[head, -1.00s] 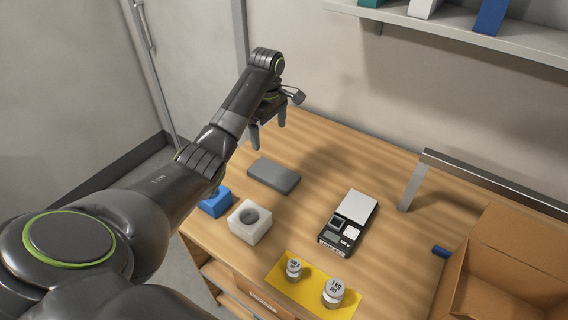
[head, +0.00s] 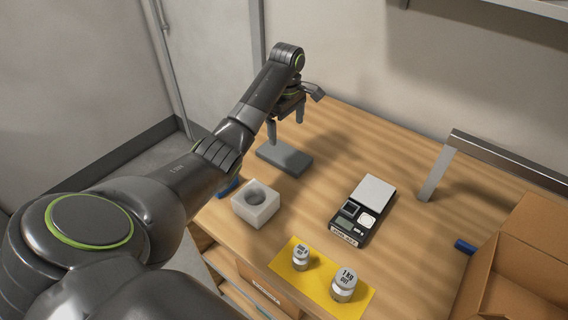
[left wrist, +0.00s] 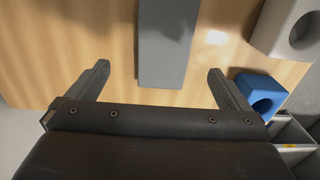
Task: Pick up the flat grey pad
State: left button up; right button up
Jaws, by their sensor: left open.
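The flat grey pad (head: 285,157) lies on the wooden table near its left side. In the left wrist view the pad (left wrist: 165,45) shows between the lines of the two fingers, its near end close to the palm edge in the picture. My left gripper (head: 286,130) is open and empty, over or just beside the pad. Its fingers (left wrist: 158,69) are spread wider than the pad, with a gap on each side. I cannot tell the exact height of the fingertips above the table. My right gripper is not in view.
Beside the pad are a white block with a round hole (head: 256,204) and a blue block (left wrist: 262,95). A scale (head: 363,211) stands to the right. Two metal weights stand on a yellow mat (head: 283,262). A cardboard box (head: 520,265) and metal bracket (head: 437,172) are farther right.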

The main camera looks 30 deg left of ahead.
pick_arm(q)
send_over(284, 153)
jog(key=f, duration=0.4)
jog(key=shift+w+d+f, duration=0.1)
jog(key=shift+w+d, duration=0.15)
jog(key=shift+w, duration=0.1)
jog(key=f, duration=0.3)
jog(key=s+f+p, duration=0.1)
jog(key=f, duration=0.1)
jog(key=shift+a, duration=0.25)
jog(key=shift+w+f, duration=0.15)
jog(key=shift+f, duration=0.05)
jog(key=c, duration=1)
notch_tip(284, 153, up, 6)
jog(key=shift+r+b, duration=0.25)
jog(key=shift+b, duration=0.05)
notch_tip(284, 153, up, 4)
jog(key=shift+f+p, duration=0.15)
jog(key=shift+p, duration=0.55)
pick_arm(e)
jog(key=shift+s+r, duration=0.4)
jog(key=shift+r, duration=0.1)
